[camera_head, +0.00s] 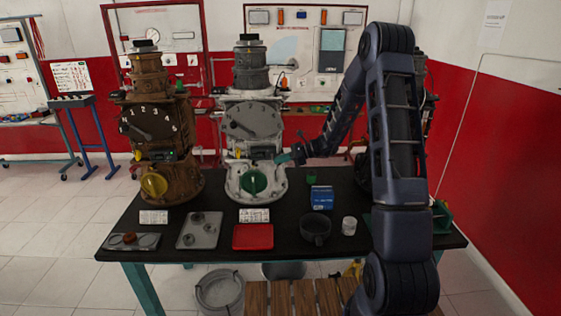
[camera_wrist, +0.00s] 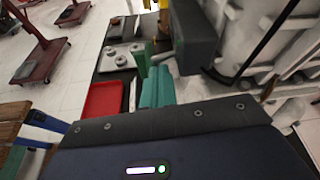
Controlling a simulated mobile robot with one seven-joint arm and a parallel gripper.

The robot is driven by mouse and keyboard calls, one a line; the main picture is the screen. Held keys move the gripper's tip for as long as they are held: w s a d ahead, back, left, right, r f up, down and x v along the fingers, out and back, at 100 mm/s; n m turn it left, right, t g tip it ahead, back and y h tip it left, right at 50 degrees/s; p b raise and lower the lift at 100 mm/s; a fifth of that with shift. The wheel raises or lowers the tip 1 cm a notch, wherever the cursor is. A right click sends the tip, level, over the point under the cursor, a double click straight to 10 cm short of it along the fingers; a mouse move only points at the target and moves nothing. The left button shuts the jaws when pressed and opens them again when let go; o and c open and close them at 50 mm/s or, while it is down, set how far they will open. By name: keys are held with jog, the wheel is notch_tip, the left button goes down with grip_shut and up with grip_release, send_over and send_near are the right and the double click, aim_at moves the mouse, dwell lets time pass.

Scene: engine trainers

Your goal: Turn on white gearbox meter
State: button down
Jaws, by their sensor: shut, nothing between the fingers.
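The white gearbox (camera_head: 256,88) stands upright on the black table, in the middle of the head view. My gripper (camera_head: 284,158) is shut and empty, close to the gearbox's right side at about the small panel's height; contact cannot be told. In the wrist view the teal fingers (camera_wrist: 157,88) are together, and the white gearbox (camera_wrist: 268,45) fills the upper right. The meter's switch cannot be made out.
A brown gearbox (camera_head: 150,110) with a yellow knob stands to the left. On the table's front are a grey tray (camera_head: 199,240), a red tray (camera_head: 253,237), a blue box (camera_head: 321,198), a dark mug (camera_head: 314,228) and a white cup (camera_head: 349,226). My arm covers the table's right part.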

jog(key=shift+r+m+g, duration=0.3)
jog(key=shift+m+g, duration=0.1)
jog(key=shift+m, duration=0.5)
jog(key=shift+r+m+g, duration=0.25)
jog(key=shift+m+g, duration=0.25)
jog(key=shift+m, duration=0.2)
jog(key=shift+s+r, duration=0.1)
jog(key=shift+r, duration=0.1)
dwell(1.9)
jog(key=shift+r, duration=0.7)
jog(key=d, duration=1.1)
jog(key=shift+d, duration=0.3)
